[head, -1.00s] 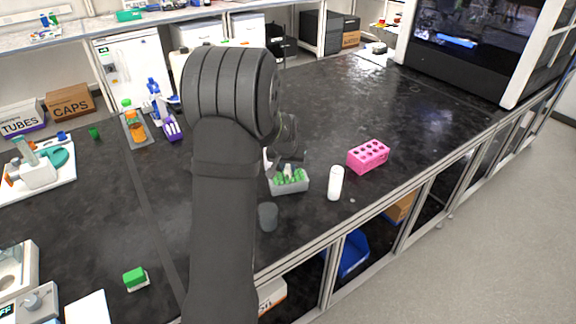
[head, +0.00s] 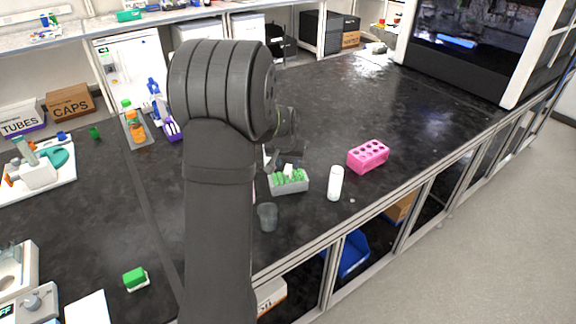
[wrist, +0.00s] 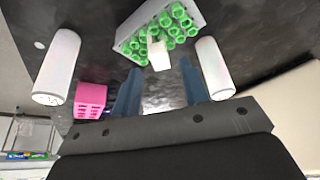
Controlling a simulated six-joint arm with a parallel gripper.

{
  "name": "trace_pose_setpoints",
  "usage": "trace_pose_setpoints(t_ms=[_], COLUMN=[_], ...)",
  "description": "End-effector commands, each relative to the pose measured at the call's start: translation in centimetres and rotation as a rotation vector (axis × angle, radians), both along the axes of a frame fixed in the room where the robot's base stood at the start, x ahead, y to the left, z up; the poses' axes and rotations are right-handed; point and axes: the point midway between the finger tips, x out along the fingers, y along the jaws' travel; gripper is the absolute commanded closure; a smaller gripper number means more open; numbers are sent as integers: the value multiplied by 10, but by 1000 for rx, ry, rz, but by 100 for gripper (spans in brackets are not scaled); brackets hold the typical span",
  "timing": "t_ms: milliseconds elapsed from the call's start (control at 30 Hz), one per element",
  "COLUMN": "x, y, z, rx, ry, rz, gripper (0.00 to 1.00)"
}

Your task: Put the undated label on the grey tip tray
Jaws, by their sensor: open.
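The grey tip tray (head: 289,187) holds several green tips and stands on the black bench, below my gripper (head: 287,160). In the wrist view the tray (wrist: 124,43) lies just beyond the fingertips. My gripper (wrist: 160,66) is open, with its two blue-grey fingers apart. A small blank white piece (wrist: 159,57), perhaps the undated label, shows between the fingertips against the tray's near side. I cannot tell whether it is attached to the tray. It touches neither finger as far as I can see.
A white bottle (head: 335,183) stands right of the tray, with a pink rack (head: 368,156) beyond it. A second white cylinder (wrist: 215,68) shows in the wrist view. A dark grey cup (head: 267,217) stands in front of the tray.

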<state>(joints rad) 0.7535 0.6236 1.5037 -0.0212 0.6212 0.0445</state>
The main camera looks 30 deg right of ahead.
Motion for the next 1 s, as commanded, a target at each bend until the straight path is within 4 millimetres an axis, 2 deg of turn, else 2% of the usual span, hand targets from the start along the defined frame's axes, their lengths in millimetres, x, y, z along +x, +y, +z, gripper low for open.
trace_pose_setpoints(t_ms=[33, 200, 400, 600, 1000], x=[-2, -12, -21, -24, -24], y=[3, 12, 21, 25, 24], z=[12, 44, 72, 83, 82], rx=[-4, -3, -1, 0, 1], ry=[-4, -3, -1, 0, 1], rz=[0, 0, 0, 0, 0], gripper=[59, 59, 59, 59, 59])
